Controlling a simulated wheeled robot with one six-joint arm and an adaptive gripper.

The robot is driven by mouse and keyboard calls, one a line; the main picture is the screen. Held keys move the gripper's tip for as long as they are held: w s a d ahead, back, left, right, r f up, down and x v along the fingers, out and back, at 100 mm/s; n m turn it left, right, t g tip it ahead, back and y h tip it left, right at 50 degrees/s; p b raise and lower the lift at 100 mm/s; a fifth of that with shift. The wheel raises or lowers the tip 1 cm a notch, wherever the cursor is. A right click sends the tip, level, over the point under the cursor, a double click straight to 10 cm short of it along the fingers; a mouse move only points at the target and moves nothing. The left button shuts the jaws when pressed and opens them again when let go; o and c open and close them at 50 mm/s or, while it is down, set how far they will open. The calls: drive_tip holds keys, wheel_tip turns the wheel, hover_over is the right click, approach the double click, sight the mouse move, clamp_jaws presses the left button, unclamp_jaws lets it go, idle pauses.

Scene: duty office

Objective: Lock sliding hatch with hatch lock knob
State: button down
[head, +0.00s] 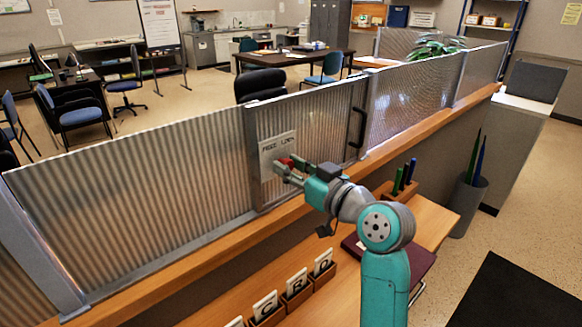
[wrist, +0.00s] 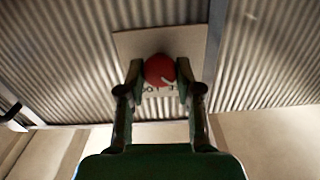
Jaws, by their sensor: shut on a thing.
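The hatch lock knob is red and round, with a small white mark, and sits on a pale label plate (head: 268,153). In the wrist view the knob (wrist: 159,71) lies between the two fingertips. In the head view only a bit of red shows at the fingers. My gripper (head: 283,168) is shut on the knob; it also shows in the wrist view (wrist: 160,75). The plate is fixed to the ribbed translucent sliding hatch (head: 325,110), which has a dark vertical handle (head: 357,128) at its right. The plate's lettering is partly covered by my fingers.
A wooden ledge (head: 200,245) runs below the ribbed panels. On the desk on the near side are card holders (head: 297,288), a pen block (head: 398,193) and a dark red book (head: 420,262). A bin with rolled items (head: 468,192) stands at the right.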

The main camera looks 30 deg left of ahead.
drive_tip(key=m, duration=0.4)
drive_tip(key=shift+m, duration=0.3)
drive_tip(key=m, duration=0.4)
drive_tip(key=shift+w+m, duration=0.1)
drive_tip(key=shift+m, duration=0.2)
drive_tip(key=m, duration=0.4)
drive_tip(key=shift+d+f, duration=0.1)
drive_tip(key=shift+f+m, duration=0.1)
drive_tip(key=shift+m, duration=1.9)
drive_tip(key=shift+w, duration=0.1)
drive_tip(key=c, duration=0.8)
unclamp_jaws()
drive_tip(key=shift+d, duration=0.1)
drive_tip(key=v, duration=1.1)
drive_tip(key=shift+s+d, duration=0.25)
drive_tip(key=shift+d, duration=0.1)
